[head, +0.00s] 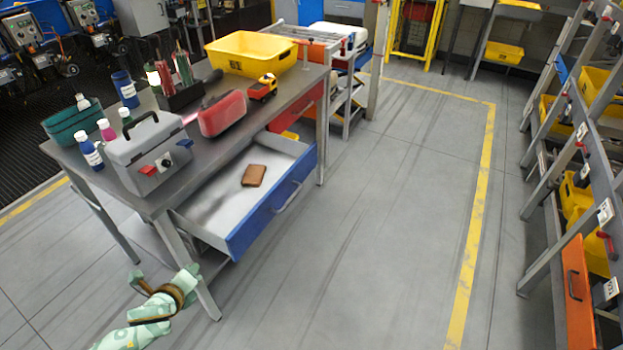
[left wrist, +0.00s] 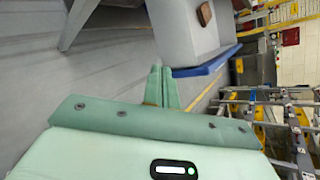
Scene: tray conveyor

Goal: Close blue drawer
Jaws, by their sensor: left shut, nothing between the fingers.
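The blue drawer (head: 272,208) is pulled out from under the grey workbench (head: 185,150). Its blue front carries a grey bar handle (head: 288,197) and faces right. A brown wallet (head: 254,175) lies on the white drawer floor. My left gripper (head: 191,271) is low by the bench's front leg, left of and below the drawer, apart from it. In the left wrist view the shut, empty fingers (left wrist: 160,75) point toward the lower end of the blue drawer front (left wrist: 207,63), and the wallet (left wrist: 204,14) shows at the top. My right gripper is not in view.
The bench top holds a grey toolbox (head: 148,152), a red case (head: 222,113), a toy truck (head: 264,88), a yellow bin (head: 250,54) and several bottles. A red drawer (head: 296,108) sits beyond the blue one. Open floor lies right of the drawer, before the rack (head: 545,180).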

